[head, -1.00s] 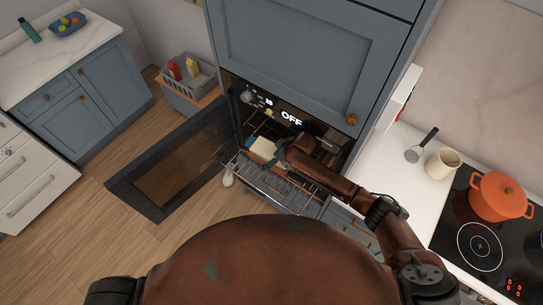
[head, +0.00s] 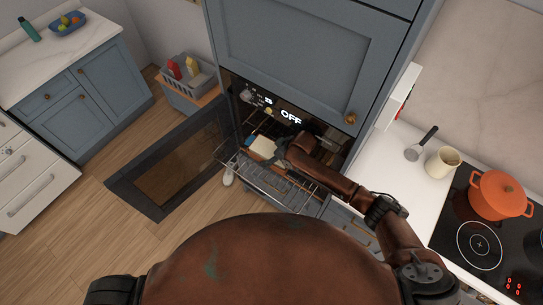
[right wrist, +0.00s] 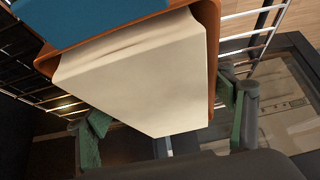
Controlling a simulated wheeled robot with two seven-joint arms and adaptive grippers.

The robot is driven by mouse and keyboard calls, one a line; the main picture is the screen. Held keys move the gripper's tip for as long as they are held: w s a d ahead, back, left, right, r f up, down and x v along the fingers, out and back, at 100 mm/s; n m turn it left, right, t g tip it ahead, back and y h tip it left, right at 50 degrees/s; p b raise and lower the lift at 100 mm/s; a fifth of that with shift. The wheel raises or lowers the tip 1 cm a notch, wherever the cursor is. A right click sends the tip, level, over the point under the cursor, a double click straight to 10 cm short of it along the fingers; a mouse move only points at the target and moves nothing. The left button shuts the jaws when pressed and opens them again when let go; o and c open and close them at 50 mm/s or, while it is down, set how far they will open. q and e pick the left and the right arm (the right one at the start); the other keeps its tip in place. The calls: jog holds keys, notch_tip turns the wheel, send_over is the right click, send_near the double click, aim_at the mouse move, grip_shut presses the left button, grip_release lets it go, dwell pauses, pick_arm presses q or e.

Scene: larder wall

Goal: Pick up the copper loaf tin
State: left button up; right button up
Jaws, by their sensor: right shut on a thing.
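The copper loaf tin (right wrist: 213,45) shows in the right wrist view as a copper rim and wall around a cream block (right wrist: 145,75) and a blue block (right wrist: 85,20). In the head view the cream block (head: 263,147) shows at the open oven, over the wire rack; the tin is small and partly hidden there by my gripper. My right gripper (right wrist: 165,125) has its green fingers at either side of the tin's near end, shut on it. It also shows in the head view (head: 281,150). My left gripper is not in view.
The oven door (head: 165,190) hangs open at the left. The wire rack (head: 275,183) sticks out of the oven. A cabinet (head: 300,60) is above. A counter with a spatula (head: 421,146), a cream mug (head: 442,163) and an orange pot (head: 498,195) is at the right.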

jog(key=c, duration=0.3)
jog(key=shift+w, duration=0.1)
jog(key=shift+c, duration=0.7)
jog(key=shift+r, duration=0.2)
